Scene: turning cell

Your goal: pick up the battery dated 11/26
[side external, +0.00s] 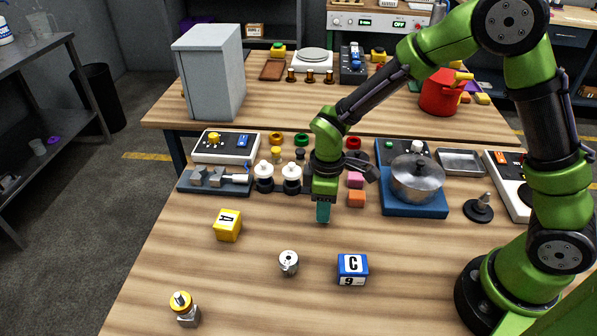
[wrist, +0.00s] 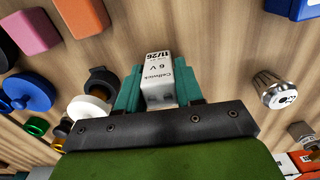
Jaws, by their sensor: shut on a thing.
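The battery (wrist: 157,78) is a small white block printed "Cellwick", "6 V" and "11/26". In the wrist view it sits between the two teal fingers of my gripper (wrist: 157,90), which are shut on it. In the side view my gripper (side external: 323,212) points down over the wooden table, left of the pink and orange blocks. The battery is hidden behind the fingers there. I cannot tell whether it touches the table or hangs just above it.
A yellow "A" cube (side external: 227,226), a metal collet (side external: 288,262), a blue "C" block (side external: 352,268) and a brass-topped fitting (side external: 184,308) stand nearer the front. An orange block (side external: 357,199) and a pot (side external: 415,180) are to the right. The front middle is mostly clear.

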